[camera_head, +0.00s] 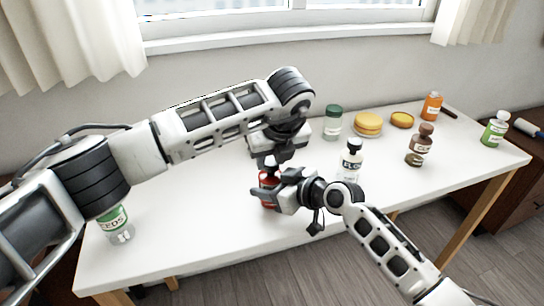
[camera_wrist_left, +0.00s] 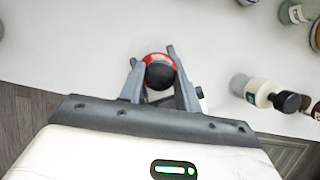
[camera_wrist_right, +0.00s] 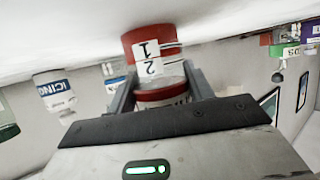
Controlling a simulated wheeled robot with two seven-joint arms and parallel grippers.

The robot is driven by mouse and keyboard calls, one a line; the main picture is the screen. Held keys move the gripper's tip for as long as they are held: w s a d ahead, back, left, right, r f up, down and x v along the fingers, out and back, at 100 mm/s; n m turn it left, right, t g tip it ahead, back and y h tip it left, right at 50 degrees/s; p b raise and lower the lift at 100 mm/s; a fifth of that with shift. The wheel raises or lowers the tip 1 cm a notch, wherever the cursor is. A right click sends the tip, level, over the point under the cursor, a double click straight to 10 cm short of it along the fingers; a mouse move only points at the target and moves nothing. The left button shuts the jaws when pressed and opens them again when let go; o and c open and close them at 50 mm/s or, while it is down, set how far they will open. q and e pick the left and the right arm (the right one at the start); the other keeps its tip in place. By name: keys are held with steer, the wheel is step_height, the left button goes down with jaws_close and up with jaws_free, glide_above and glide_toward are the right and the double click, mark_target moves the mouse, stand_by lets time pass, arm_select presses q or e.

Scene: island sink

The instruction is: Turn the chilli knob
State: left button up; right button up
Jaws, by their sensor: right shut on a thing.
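The chilli grinder is a red container (camera_head: 267,190) with a black knob on top, on the white table near its front middle. In the left wrist view the black knob (camera_wrist_left: 160,75) sits inside a red rim. My left gripper (camera_head: 268,164) is above it, pointing down, its open fingers on either side of the knob, with a small gap at the left finger. My right gripper (camera_head: 262,192) comes in from the right and is shut on the red body. The right wrist view shows the red body (camera_wrist_right: 150,45) with numbers 1 and 2, between the fingers.
A white bottle with a black cap (camera_head: 350,162) stands just right of the grippers. A seeds jar (camera_head: 119,222) is at the left. A green-lidded jar (camera_head: 333,122), yellow tins (camera_head: 368,123), a brown bottle (camera_head: 420,146) and other bottles stand right.

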arm_select(q)
steer(key=m+h, duration=0.1)
steer(key=m, duration=0.2)
steer(key=shift+a, duration=0.15)
steer(key=m+h, duration=0.1)
steer(key=m, duration=0.1)
steer(key=shift+m, duration=0.3)
steer(key=o, duration=1)
steer(key=shift+s, duration=0.1)
steer(key=shift+d, duration=0.2)
